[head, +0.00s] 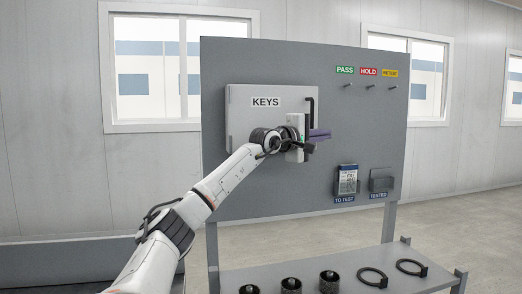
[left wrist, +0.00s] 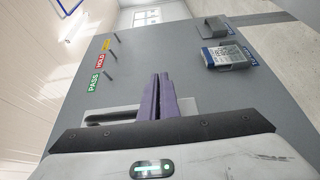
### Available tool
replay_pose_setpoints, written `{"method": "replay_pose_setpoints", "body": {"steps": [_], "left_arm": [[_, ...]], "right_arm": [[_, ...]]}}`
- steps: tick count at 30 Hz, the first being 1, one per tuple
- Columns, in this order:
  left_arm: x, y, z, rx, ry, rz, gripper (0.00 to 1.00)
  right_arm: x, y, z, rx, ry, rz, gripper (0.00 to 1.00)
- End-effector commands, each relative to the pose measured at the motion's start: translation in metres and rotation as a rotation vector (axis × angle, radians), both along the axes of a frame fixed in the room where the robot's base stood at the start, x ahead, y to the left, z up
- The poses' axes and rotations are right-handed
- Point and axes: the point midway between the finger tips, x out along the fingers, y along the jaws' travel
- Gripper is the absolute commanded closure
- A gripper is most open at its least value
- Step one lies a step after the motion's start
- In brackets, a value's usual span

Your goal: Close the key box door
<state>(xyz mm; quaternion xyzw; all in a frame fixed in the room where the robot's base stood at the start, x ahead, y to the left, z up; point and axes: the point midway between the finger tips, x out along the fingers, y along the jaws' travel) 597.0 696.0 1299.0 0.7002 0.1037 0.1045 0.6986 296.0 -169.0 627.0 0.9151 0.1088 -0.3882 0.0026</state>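The key box (head: 245,128) is a light grey box on the upper left of the grey board, with a KEYS label on its front. Its door front looks flat and near the box; I cannot tell whether a small gap is left. A black upright handle (head: 310,105) is at the door's right edge. My left gripper (head: 320,134) is in front of the door's lower right part, partly hiding it. Its purple fingers point right, and in the left wrist view the fingers (left wrist: 160,97) are together with nothing visible between them. Contact with the door cannot be seen. My right gripper is out of view.
The board (head: 300,190) carries PASS, HOLD and RETEST labels above pegs (head: 370,86). A TO TEST holder (head: 347,180) with a card and a TESTED holder (head: 381,180) are lower right. Below, a shelf (head: 340,262) holds several dark round parts and black rings.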

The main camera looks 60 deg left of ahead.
Motion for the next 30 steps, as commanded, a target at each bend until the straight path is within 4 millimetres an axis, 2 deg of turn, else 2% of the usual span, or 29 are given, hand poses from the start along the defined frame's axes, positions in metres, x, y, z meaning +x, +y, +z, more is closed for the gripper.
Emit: {"method": "replay_pose_setpoints", "body": {"steps": [1,3,20,26,30], "left_arm": [[-0.007,0.014,0.002,0.005,-0.001,0.031,1.00],[-0.009,0.017,0.002,0.007,-0.001,0.039,1.00],[-0.009,0.016,0.006,0.009,-0.008,0.039,1.00],[-0.011,0.000,0.003,0.012,-0.007,0.034,1.00],[-0.014,-0.031,0.002,0.015,-0.006,0.024,1.00]], "right_arm": [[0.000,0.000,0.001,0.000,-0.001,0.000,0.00],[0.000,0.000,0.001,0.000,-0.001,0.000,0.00],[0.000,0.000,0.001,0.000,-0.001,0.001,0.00],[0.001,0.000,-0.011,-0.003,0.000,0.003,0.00],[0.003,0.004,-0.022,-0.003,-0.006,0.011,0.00]]}}
